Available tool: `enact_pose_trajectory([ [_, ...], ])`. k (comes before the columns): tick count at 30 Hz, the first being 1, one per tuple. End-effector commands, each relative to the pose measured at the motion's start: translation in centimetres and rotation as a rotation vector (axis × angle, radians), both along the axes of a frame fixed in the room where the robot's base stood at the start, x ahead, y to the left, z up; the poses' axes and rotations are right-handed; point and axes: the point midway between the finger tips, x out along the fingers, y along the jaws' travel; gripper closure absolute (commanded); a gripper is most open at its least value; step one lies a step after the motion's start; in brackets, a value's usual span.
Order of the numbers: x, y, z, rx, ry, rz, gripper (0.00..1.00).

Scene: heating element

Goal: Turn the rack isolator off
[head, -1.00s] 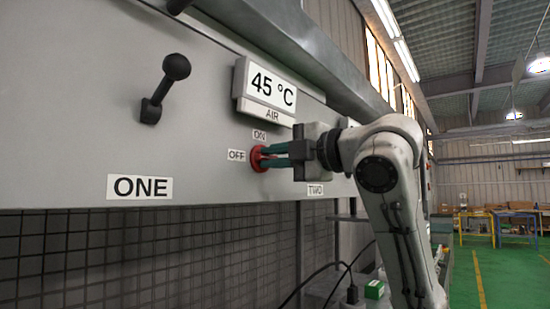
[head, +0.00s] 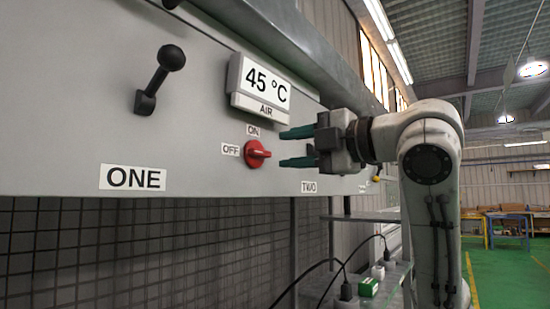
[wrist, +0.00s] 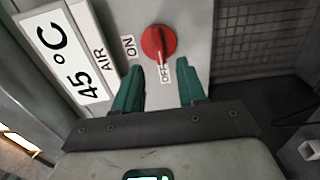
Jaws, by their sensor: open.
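The red rotary knob (head: 256,154) of the isolator sits on the grey panel, with an ON label (head: 253,130) above it and an OFF label (head: 231,150) to its left. In the wrist view the knob (wrist: 159,42) shows a pale mark on the side facing the OFF label (wrist: 165,74). The knob's ridge lies roughly level in the head view. My gripper (head: 283,148) is open and empty. Its green fingers are spread, one higher than the other, pointing at the panel to the right of the knob and apart from it.
A 45 °C AIR display (head: 262,88) juts out above the knob. A black lever (head: 160,78) stands out at the upper left, above the ONE label (head: 133,177). A TWO label (head: 309,187) is below my gripper. Cables and a green box (head: 368,287) are on a low shelf.

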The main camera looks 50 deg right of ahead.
Motion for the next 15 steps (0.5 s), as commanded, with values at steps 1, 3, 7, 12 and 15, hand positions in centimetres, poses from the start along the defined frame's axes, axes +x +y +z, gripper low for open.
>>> enact_pose_trajectory([
  [1,-1.0,-0.1,-0.2,-0.002,-0.003,-0.001,0.60],
  [3,-2.2,-0.1,-0.2,-0.001,-0.002,-0.001,0.60],
  [7,-3.9,-0.1,-0.1,-0.001,-0.001,0.000,0.60],
  [12,-5.0,-0.2,0.0,0.000,0.000,0.001,0.60],
  [15,-5.1,-0.1,0.0,0.001,0.001,0.001,0.60],
])
